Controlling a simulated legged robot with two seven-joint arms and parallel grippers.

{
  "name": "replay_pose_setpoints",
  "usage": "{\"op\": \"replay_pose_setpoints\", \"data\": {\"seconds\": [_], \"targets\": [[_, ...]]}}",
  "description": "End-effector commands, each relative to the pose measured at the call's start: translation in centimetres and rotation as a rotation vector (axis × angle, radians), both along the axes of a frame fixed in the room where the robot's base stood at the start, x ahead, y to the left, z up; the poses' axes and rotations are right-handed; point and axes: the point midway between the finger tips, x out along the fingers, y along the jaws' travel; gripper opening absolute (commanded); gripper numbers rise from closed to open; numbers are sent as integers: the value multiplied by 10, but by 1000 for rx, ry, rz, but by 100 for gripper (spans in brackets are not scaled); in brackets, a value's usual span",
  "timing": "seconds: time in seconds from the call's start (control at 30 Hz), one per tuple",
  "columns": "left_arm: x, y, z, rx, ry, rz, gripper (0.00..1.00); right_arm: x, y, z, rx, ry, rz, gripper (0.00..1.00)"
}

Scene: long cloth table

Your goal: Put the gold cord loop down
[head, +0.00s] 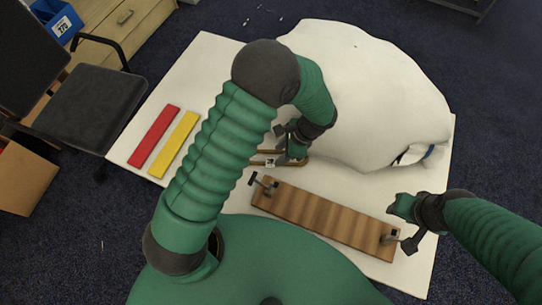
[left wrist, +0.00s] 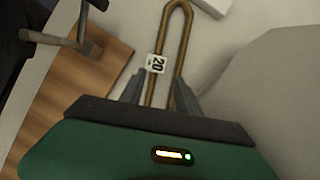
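The gold cord loop (left wrist: 181,35) shows in the left wrist view as a long narrow loop with a white tag marked 20. Its rounded end points away from my left gripper (left wrist: 161,84), and both strands run between the fingers, close against them. The fingers look shut across the loop. In the head view the loop (head: 262,152) sticks out to the left of my left gripper (head: 283,150), low over the white table (head: 236,62); whether it touches the cloth is hidden. My right gripper (head: 402,225) is beside the right end of the wooden board; its fingers are unclear.
The wooden board (head: 320,215) with metal hooks lies in front of the loop. A large white rounded form (head: 375,95) stands behind it. Red (head: 154,136) and yellow (head: 174,145) strips lie at left. A black chair (head: 90,100) stands off the table's left side.

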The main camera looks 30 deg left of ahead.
Motion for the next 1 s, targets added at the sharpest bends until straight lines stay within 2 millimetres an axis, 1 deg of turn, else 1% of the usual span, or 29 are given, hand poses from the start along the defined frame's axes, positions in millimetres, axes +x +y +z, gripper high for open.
{"op": "replay_pose_setpoints", "data": {"seconds": [0.13, 0.23, 0.33, 0.5, 0.7, 0.8, 1.0], "targets": [[-14, 12, -23, 3, 7, 1, 39, 0, 0, -2, 0, 0, 0, 38], [-15, 17, -37, 2, 5, 2, 39, 0, 0, -3, 0, 0, 0, 38], [-16, 19, -43, 1, 3, 2, 39, 0, 0, -3, 0, 0, 0, 38], [-16, 18, -42, 0, 2, 2, 39, 0, 0, -3, 0, 0, 0, 38], [-16, 18, -42, 0, 2, 2, 12, 0, 0, -3, 0, 0, 0, 38], [-16, 18, -42, 0, 2, 2, 0, 0, 0, -3, 0, 0, 0, 38], [-16, 18, -41, 1, 1, 1, 0, 0, 0, -3, 0, 0, 0, 38]]}}
